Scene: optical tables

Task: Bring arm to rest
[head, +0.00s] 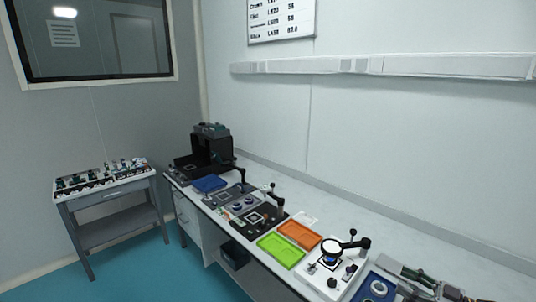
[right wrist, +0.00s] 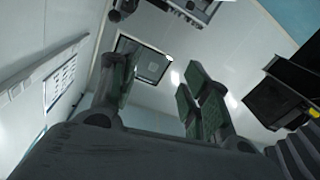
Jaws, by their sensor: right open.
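My right gripper (head: 412,281) shows at the bottom right edge of the head view, over or beside the right end of the long bench; its height above the bench cannot be told. In the right wrist view its green-padded fingers (right wrist: 155,88) stand wide apart with nothing between them. My left gripper is in neither view.
The long bench (head: 395,263) runs along the wall. It bears a black instrument (head: 211,147), a green tray (head: 281,250), an orange tray (head: 300,233), a magnifier stand (head: 333,247) and a blue tray (head: 367,293) near my right gripper. A side table (head: 118,183) stands at left.

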